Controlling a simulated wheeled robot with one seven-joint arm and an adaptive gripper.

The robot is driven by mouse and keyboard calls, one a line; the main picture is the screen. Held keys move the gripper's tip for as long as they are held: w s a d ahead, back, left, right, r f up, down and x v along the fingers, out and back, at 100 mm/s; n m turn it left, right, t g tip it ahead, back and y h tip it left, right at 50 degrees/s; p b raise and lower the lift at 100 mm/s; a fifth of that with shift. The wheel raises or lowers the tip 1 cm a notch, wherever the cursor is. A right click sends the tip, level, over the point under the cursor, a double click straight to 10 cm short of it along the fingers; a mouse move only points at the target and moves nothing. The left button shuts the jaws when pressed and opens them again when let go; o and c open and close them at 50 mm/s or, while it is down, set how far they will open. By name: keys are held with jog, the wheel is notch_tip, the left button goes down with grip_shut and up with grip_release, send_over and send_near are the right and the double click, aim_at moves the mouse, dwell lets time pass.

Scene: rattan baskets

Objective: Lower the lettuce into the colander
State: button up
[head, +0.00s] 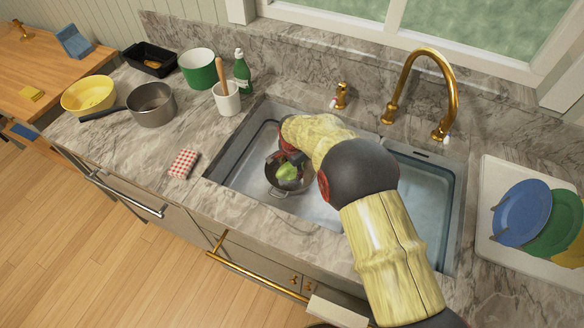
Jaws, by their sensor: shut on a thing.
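A small green lettuce (288,173) shows at the end of my arm, over or within the dark round colander (289,190). I cannot tell whether it touches the colander's bottom. The colander sits in the left sink basin (240,166), with a loop handle on its near side. My gripper (285,163) is shut on the lettuce, just above or inside the colander's rim. My forearm hides part of the gripper and the basin's right part.
A gold faucet (455,95) arches over the right basin (428,185). A checked cloth (183,164), a saucepan (152,105), a white crock (228,102) and a green bottle (242,72) stand on the counter at left.

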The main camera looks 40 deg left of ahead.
aim_at(292, 174)
jog(key=shift+f+b, duration=1)
jog(key=shift+f, duration=0.75)
dwell(0.9)
dwell(0.4)
jog(key=o, duration=1.4)
jog(key=shift+o, duration=0.4)
jog(key=r, duration=0.4)
jog(key=s+r, duration=0.1)
jog(key=r, duration=0.3)
jog(key=d+r, duration=0.1)
jog(key=r, duration=0.2)
jog(key=shift+s+d+r, duration=0.1)
jog(key=shift+s+r, duration=0.2)
jog(key=shift+r, duration=0.1)
